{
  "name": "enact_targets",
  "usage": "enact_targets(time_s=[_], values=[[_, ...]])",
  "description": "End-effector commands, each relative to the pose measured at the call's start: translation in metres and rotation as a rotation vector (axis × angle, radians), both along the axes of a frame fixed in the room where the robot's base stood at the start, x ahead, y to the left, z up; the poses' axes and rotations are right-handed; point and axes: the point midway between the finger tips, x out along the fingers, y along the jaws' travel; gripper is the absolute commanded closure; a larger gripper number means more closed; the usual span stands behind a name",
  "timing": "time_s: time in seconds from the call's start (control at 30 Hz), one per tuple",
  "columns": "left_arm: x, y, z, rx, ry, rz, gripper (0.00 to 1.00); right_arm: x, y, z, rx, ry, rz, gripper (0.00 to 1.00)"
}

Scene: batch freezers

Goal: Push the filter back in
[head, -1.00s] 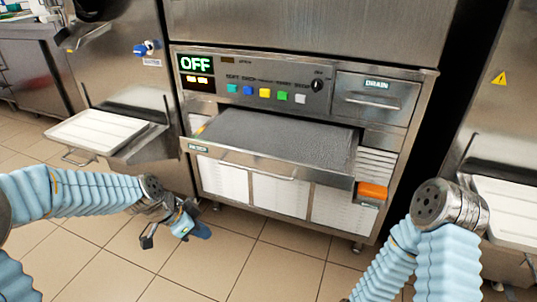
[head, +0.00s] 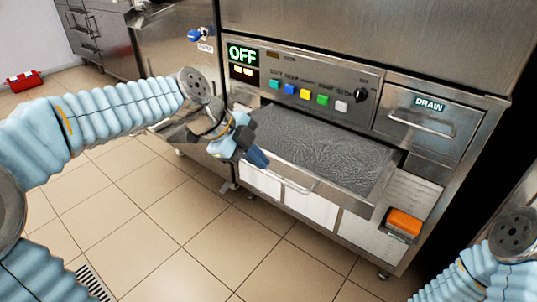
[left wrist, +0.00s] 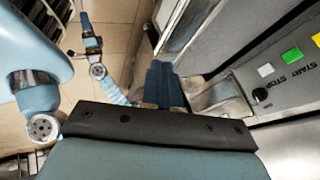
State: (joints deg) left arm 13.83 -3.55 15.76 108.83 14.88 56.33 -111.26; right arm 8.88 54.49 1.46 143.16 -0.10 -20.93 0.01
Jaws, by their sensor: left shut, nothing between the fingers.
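The filter, a wide drawer with a grey mesh top (head: 325,155), sticks out from the steel freezer front below the coloured buttons. Its front edge carries a bar handle (head: 300,188). My left gripper (head: 256,157) is shut and empty at the left end of the filter's front, partly covering it. Whether it touches the filter I cannot tell. Its blue fingers also show together in the left wrist view (left wrist: 165,82). My right arm is at the lower right of the head view, its gripper out of frame. A small gripper, seemingly my right one (left wrist: 90,40), shows in the left wrist view.
The control panel with an OFF display (head: 242,53) is above the filter. A DRAIN drawer (head: 425,120) is at the upper right, shut. An orange block (head: 404,222) sticks out below right. A red item (head: 22,80) lies far left. Open tiled floor lies in front.

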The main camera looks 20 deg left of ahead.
Motion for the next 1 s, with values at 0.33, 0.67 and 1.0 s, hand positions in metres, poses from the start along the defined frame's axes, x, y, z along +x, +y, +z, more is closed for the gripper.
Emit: enact_targets(time_s=[0.33,0.67,1.0], values=[[0.023,-0.039,-0.060,-0.001,0.006,-0.003,1.00,0.000,0.001,0.003,0.001,0.000,0.001,0.17],[0.059,-0.052,-0.059,-0.001,0.001,0.000,1.00,-0.001,0.002,0.016,0.004,0.002,0.005,0.17],[0.061,-0.052,-0.060,-0.001,0.001,0.002,1.00,-0.001,0.002,0.015,0.004,0.002,0.005,0.17]])
